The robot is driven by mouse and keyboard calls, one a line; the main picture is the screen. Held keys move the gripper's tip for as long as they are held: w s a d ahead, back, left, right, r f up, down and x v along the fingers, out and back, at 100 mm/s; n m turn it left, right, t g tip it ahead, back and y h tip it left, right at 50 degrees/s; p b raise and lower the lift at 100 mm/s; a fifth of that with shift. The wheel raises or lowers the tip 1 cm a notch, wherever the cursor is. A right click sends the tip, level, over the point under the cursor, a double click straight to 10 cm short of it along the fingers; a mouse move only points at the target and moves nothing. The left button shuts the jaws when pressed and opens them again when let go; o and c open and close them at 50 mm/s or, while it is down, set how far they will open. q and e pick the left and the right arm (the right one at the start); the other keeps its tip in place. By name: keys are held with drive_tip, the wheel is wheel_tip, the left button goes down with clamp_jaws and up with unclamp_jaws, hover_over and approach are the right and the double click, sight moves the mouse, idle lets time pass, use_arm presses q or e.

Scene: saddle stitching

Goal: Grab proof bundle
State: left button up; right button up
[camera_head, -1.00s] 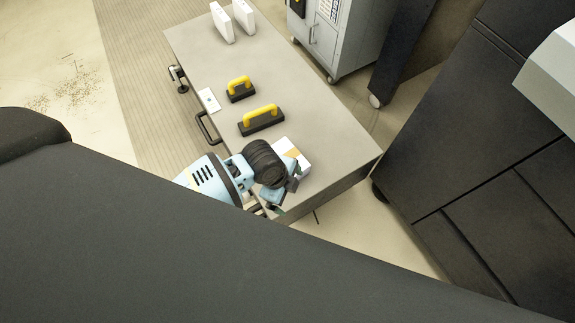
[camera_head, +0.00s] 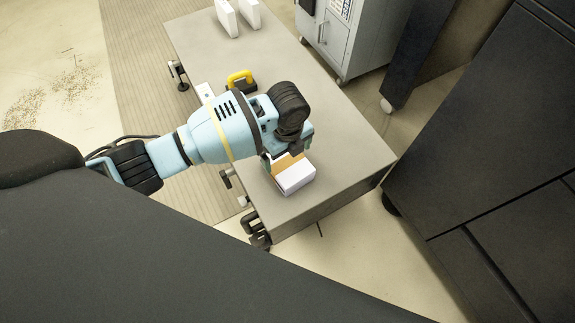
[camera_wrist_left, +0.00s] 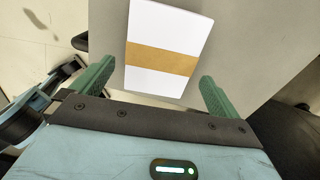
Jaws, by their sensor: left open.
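The proof bundle is a white block of paper with a tan band. It lies on the near end of the grey table, in the head view (camera_head: 295,180) and in the left wrist view (camera_wrist_left: 165,60). My left gripper (camera_head: 286,157) is at the bundle's far side in the head view, its black wrist above it. In the left wrist view the green fingers of this gripper (camera_wrist_left: 156,76) are open, one to each side of the bundle's near end, with gaps showing. They hold nothing. My right gripper is not in view.
The grey table (camera_head: 345,150) also carries a yellow-handled block (camera_head: 240,78), partly behind my left arm, and two white upright pieces (camera_head: 237,17) at the far end. Clamps (camera_head: 258,235) sit at its near left edge. A grey cabinet (camera_head: 350,40) stands behind.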

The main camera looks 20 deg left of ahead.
sight(287, 162)
use_arm(q)
drive_tip(key=shift+f, duration=0.55)
drive_tip(key=shift+f+b, duration=0.3)
drive_tip(key=shift+f, duration=0.05)
wheel_tip(287, 162, down, 4)
drive_tip(key=shift+w+a+f+b, duration=0.1)
drive_tip(key=shift+w+a+b, duration=0.05)
drive_tip(key=shift+b, duration=0.9)
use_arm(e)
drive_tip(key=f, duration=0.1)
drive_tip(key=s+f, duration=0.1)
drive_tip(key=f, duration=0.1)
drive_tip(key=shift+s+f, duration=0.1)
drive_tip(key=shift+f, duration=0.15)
use_arm(q)
drive_tip(key=shift+c, duration=1.4)
drive_tip(key=c, duration=0.7)
drive_tip(key=shift+c, duration=0.8)
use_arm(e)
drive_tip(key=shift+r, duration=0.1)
use_arm(q)
drive_tip(key=shift+r, duration=0.2)
